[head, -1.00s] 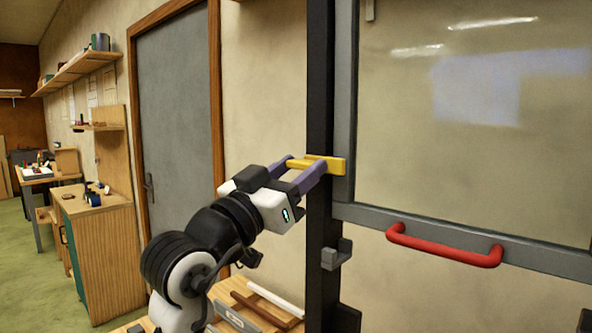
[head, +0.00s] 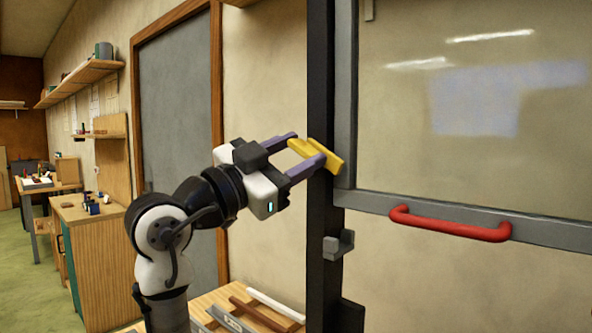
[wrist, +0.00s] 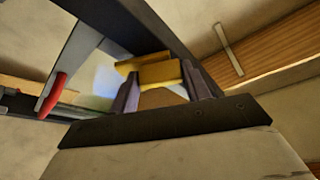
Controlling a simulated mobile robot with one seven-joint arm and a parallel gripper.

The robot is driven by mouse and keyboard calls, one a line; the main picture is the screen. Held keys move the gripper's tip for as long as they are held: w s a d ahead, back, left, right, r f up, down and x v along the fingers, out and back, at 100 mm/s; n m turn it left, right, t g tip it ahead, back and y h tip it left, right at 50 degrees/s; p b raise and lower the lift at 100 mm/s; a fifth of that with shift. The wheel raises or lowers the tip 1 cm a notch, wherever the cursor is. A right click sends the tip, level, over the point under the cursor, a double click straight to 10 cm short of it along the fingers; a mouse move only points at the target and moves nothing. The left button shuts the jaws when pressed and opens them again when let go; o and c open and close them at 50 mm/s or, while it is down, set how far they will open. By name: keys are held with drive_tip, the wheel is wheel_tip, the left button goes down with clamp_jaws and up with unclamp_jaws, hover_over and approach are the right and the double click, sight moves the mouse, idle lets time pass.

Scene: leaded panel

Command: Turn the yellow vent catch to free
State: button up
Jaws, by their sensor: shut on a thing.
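The yellow vent catch (head: 326,154) sits on the dark upright post (head: 319,218) at the left edge of the glazed panel. It is tilted, with its right end lower than its left end. My gripper (head: 307,148) reaches in from the left, its two purple fingers on either side of the catch. It is shut on the catch. In the wrist view the yellow catch (wrist: 160,73) lies between the fingertips, which partly hide it.
The panel's grey frame (head: 460,217) carries a red handle (head: 450,224) below the glass. A grey bracket (head: 338,246) juts from the post under the catch. A bench (head: 215,300) with several bars stands below my arm. A wooden cabinet (head: 95,255) is at left.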

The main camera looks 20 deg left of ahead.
drive_tip(key=m+g, duration=0.1)
drive_tip(key=m, duration=0.1)
drive_tip(key=m+g+h+b, duration=0.1)
drive_tip(key=m, duration=0.2)
drive_tip(key=shift+r, duration=0.1)
drive_tip(key=m+g, duration=0.1)
drive_tip(key=m, duration=0.2)
drive_tip(key=shift+a+r+h, duration=0.1)
drive_tip(key=shift+h, duration=0.2)
drive_tip(key=m+g, duration=0.1)
drive_tip(key=m, duration=0.2)
drive_tip(key=m+g+p, duration=0.1)
drive_tip(key=m, duration=0.2)
drive_tip(key=shift+r+g+y, duration=0.1)
drive_tip(key=shift+g+y, duration=0.2)
drive_tip(key=shift+y, duration=0.1)
drive_tip(key=o, duration=1)
drive_tip(key=shift+p, duration=0.3)
drive_tip(key=shift+c, duration=0.2)
drive_tip(key=shift+a, duration=0.1)
drive_tip(key=b+v, duration=0.3)
drive_tip(key=v, duration=1)
drive_tip(key=shift+s+a, duration=0.2)
drive_tip(key=shift+s, duration=0.15)
